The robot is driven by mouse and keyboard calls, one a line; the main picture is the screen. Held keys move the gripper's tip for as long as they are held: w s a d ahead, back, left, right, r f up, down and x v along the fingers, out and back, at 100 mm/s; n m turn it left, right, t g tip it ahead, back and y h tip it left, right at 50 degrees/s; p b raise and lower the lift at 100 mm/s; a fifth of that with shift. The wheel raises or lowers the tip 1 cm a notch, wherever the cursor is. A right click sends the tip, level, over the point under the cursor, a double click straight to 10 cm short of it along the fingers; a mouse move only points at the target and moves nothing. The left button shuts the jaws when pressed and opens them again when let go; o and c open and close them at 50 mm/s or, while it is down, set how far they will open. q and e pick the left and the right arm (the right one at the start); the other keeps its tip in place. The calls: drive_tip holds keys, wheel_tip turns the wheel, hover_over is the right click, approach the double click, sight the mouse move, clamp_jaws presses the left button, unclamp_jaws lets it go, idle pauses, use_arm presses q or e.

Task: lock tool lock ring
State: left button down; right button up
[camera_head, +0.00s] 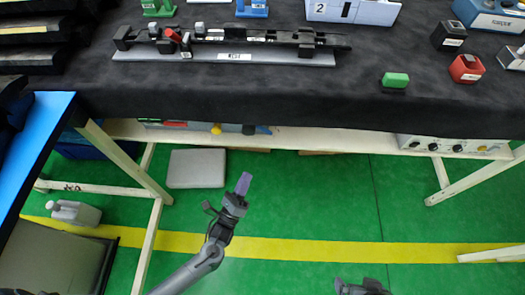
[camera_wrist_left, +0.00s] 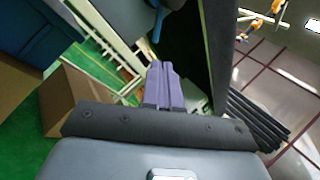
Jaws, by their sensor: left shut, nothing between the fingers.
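A long fixture with a grey base plate (camera_head: 220,57) lies at the back left of the black-covered table. A black rail (camera_head: 262,38) runs along it, with a red part (camera_head: 172,35) and small white and grey blocks at its left half. I cannot tell which part is the lock ring. My left gripper (camera_head: 243,183) hangs in front of the table, over the floor and well apart from the fixture. Its purple fingers are shut and empty; they also show in the left wrist view (camera_wrist_left: 160,70). Only a dark piece of my right arm shows at the bottom edge.
A green block (camera_head: 395,80), a red box (camera_head: 466,69) and a black box (camera_head: 448,35) stand on the table's right side. A white bin marked 2 (camera_head: 352,11) stands behind. Below the front edge is a shelf (camera_head: 320,137). Black trays (camera_head: 38,58) flank the left.

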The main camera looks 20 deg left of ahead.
use_arm(q)
drive_tip(key=b, duration=0.5)
approach(264, 130)
drive_tip(key=w, duration=0.2)
drive_tip(key=w+d, duration=0.1)
drive_tip(key=w, duration=0.2)
drive_tip(key=shift+d+r, duration=0.15)
drive_tip(key=shift+d, duration=0.05)
drive_tip(key=shift+b+x, duration=0.3)
drive_tip(key=shift+x, duration=0.5)
use_arm(e)
wheel_tip(264, 130, down, 6)
drive_tip(key=shift+f, duration=0.15)
use_arm(q)
drive_tip(key=shift+d, duration=0.1)
